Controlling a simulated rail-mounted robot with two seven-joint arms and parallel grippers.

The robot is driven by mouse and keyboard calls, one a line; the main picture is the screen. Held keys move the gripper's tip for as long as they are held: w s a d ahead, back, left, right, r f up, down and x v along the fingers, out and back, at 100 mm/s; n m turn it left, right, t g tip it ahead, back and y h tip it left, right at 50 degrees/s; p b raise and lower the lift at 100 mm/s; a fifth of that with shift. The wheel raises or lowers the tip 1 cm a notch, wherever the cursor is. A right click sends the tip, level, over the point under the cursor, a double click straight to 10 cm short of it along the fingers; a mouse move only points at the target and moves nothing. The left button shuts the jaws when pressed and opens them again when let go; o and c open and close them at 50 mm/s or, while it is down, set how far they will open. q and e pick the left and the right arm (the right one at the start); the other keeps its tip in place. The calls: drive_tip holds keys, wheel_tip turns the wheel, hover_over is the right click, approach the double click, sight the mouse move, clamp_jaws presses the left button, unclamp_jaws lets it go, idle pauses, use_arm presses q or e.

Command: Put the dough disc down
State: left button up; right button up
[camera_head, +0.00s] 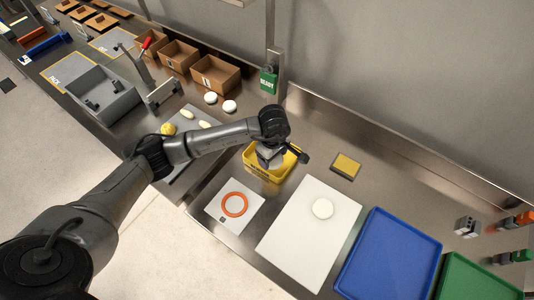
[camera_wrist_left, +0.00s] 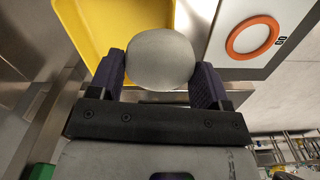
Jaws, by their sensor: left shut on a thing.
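My left gripper (camera_head: 271,160) is shut on a pale, round dough disc (camera_wrist_left: 160,59), held between its two dark purple fingers in the wrist view. In the head view the gripper is over the yellow bin (camera_head: 250,174), and the arm hides much of the held disc. The wrist view shows the yellow bin (camera_wrist_left: 88,20) behind the disc; I cannot tell whether the disc touches it. Another white disc (camera_head: 322,208) lies on the white board (camera_head: 300,248). My right gripper is not in view.
A white card with an orange ring (camera_head: 235,205) lies left of the board. A yellow sponge-like block (camera_head: 346,166) lies behind it. A blue tray (camera_head: 390,258) and a green tray (camera_head: 478,280) are at right. Two white discs (camera_head: 229,106) lie near cardboard boxes (camera_head: 214,74).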

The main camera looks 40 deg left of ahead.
use_arm(q)
drive_tip(key=w+a+f, duration=0.1)
drive_tip(key=a+f, duration=0.1)
drive_tip(key=w+a+f, duration=0.1)
drive_tip(key=w+a, duration=0.1)
drive_tip(key=a, duration=0.1)
drive_tip(key=w+a+f, duration=0.2)
drive_tip(key=a, duration=0.1)
drive_tip(key=shift+f, duration=2.3)
drive_tip(key=shift+f+b, duration=0.2)
drive_tip(key=shift+b, duration=0.15)
drive_tip(key=o, duration=0.9)
drive_tip(key=shift+r, duration=0.1)
